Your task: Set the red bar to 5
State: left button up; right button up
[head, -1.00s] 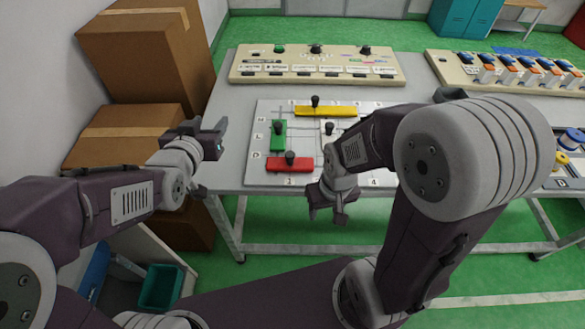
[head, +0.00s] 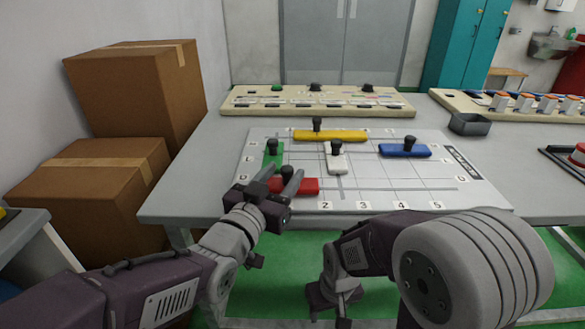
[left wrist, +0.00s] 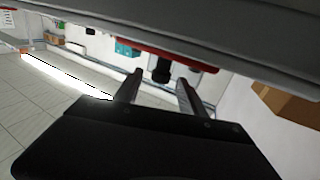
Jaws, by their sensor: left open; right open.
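The red bar (head: 306,186) lies at the front left of the white grid board (head: 392,188), its right end just left of the number 2. Its black knob (head: 287,172) shows between the fingertips of my open left gripper (head: 282,180), which covers the bar's left part and the board's front left corner. In the left wrist view the red bar (left wrist: 185,55) and its knob (left wrist: 161,72) appear beyond and between the two fingers; contact cannot be told. My right gripper (head: 335,300) hangs empty in front of the table edge. Numbers 2 to 5 show along the board's front.
A green bar (head: 272,160) stands just behind the red bar. A white bar (head: 338,162), a yellow bar (head: 350,135) and a blue bar (head: 405,151) are also on the board. The cells right of the red bar along the front look clear. A switch panel (head: 300,108) stands behind.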

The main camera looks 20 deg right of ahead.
aim_at(290, 167)
pick_arm(q)
jog(key=x, duration=0.5)
jog(key=shift+w+d+b, duration=0.1)
jog(key=shift+w+b, duration=0.2)
jog(key=shift+b, duration=0.1)
grip_shut()
jog(key=shift+f, duration=0.1)
dwell(0.8)
